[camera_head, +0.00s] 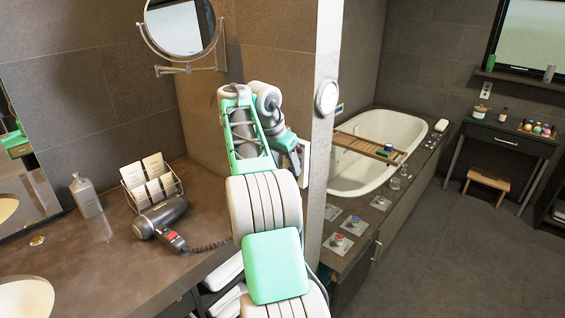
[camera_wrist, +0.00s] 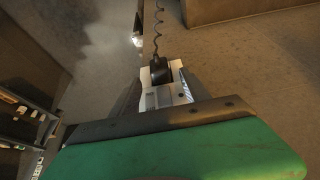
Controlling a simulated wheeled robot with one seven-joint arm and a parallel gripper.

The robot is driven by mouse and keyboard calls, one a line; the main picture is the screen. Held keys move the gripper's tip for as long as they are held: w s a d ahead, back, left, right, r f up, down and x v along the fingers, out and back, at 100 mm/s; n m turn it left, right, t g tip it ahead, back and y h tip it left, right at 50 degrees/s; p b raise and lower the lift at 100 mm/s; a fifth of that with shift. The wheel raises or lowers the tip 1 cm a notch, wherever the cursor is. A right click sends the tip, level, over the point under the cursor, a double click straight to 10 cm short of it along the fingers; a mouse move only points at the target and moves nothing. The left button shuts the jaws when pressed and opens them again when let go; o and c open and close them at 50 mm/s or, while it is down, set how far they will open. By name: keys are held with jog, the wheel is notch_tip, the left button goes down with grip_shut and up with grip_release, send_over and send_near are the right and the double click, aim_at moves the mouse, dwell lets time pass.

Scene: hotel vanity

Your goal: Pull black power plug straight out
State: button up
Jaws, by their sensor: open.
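The black power plug (camera_wrist: 161,73) shows in the wrist view, with a dark coiled cord (camera_wrist: 158,28) running from it to the top edge. It sits at a pale, stepped plate (camera_wrist: 160,98) that looks like the socket. My gripper (camera_wrist: 160,88) is open, with its dark fingers on either side of the plug and plate. I cannot tell whether they touch. In the head view my gripper (camera_head: 296,158) is at the wall end beside the tub, next to a white wall plate (camera_head: 305,158). My arm hides the plug there.
A hair dryer (camera_head: 163,217) with a coiled cord lies on the brown counter (camera_head: 110,262). A card rack (camera_head: 152,186) and a bottle (camera_head: 86,196) stand behind it. A round mirror (camera_head: 181,28) juts from the wall. A tub (camera_head: 372,170) is at right; open floor lies beyond.

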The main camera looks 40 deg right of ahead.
jog(key=b+x, duration=0.1)
jog(key=x, duration=0.1)
jog(key=shift+d+f, duration=0.15)
jog(key=shift+f, duration=0.15)
jog(key=shift+c, duration=0.5)
grip_shut()
dwell(0.4)
jog(key=shift+s+a+b, duration=0.1)
jog(key=shift+a+b, duration=0.35)
jog(key=shift+a, duration=0.9)
jog(key=shift+s+a+b, duration=0.15)
jog(key=shift+a+b, duration=0.3)
jog(key=shift+a, duration=0.85)
